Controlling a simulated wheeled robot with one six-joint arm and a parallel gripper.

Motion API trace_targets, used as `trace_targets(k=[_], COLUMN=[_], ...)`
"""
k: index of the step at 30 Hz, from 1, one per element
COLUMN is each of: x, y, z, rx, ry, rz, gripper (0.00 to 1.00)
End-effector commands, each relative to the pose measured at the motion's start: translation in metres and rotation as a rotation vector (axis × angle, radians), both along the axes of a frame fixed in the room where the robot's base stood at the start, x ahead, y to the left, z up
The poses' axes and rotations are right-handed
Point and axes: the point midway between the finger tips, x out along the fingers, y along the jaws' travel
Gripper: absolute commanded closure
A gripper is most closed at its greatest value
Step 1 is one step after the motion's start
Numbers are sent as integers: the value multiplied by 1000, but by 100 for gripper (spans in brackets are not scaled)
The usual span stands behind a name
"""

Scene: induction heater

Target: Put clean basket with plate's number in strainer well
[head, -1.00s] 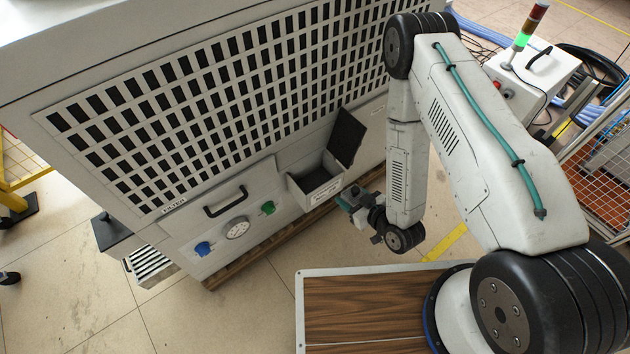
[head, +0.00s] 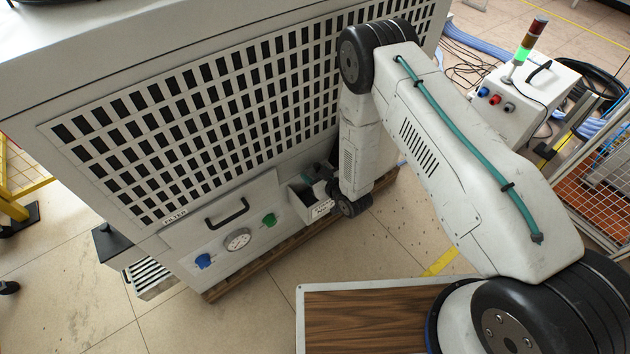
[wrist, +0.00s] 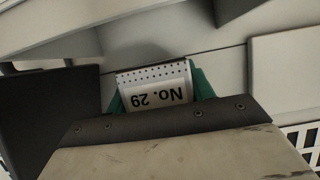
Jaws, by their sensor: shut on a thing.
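A white perforated basket (wrist: 153,74) with a label reading "No. 29", upside down in the wrist view, sits between green fingers. My gripper (wrist: 158,92) is shut on it. In the head view my gripper (head: 322,180) is at the strainer well, a light box with a label plate (head: 321,209) too small to read, low on the cabinet front. My wrist and forearm hide much of the well, its lid and the basket there. I cannot tell how deep the basket is in the well. A dark panel (wrist: 50,110), likely the open lid, stands left in the wrist view.
The cabinet has a drawer front with a black handle (head: 226,212), a gauge (head: 237,239), a blue knob (head: 203,261) and a green knob (head: 270,220). A slatted box (head: 150,275) is at lower left. A wood-topped surface (head: 360,320) is in front; floor between is clear.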

Motion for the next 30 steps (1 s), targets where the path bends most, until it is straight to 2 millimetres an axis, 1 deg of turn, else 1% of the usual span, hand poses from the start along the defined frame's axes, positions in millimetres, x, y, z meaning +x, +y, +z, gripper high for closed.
trace_targets(k=[5,9,12,20,30], x=[0,-1,2,3,3], y=[0,-1,1,2,2], z=[-13,-34,-43,-44,-54], rx=[0,-1,1,0,0], ry=[0,2,-1,0,0], rz=[0,0,0,0,0], gripper=[73,73,73,73,73])
